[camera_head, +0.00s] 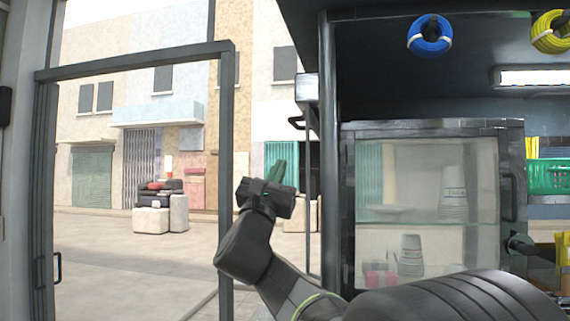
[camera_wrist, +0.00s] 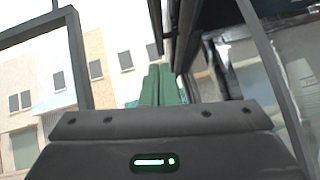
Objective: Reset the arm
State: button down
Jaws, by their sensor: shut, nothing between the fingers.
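My gripper (camera_head: 277,171) is raised in the middle of the head view, in front of the street opening and left of the glass cabinet. Its green fingers point up and are closed together with nothing between them. In the wrist view the green fingers (camera_wrist: 159,85) stand side by side above the dark gripper body. My dark arm reaches up to it from the lower right of the head view. The gripper touches nothing that I can see.
A dark door frame (camera_head: 228,120) stands close left of my gripper. A blue coil (camera_head: 429,50) and a yellow coil (camera_head: 549,40) hang above. Open pavement lies beyond.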

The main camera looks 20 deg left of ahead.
jog(key=v, duration=0.4)
jog(key=shift+a+f+b, duration=0.1)
jog(key=shift+f+b, duration=0.05)
jog(key=shift+b, duration=0.25)
jog(key=s+r+p+x, duration=0.2)
jog(key=p+x, duration=0.5)
jog(key=x, duration=0.6)
jog(key=shift+d+h, duration=0.3)
jog(key=shift+d, duration=0.3)
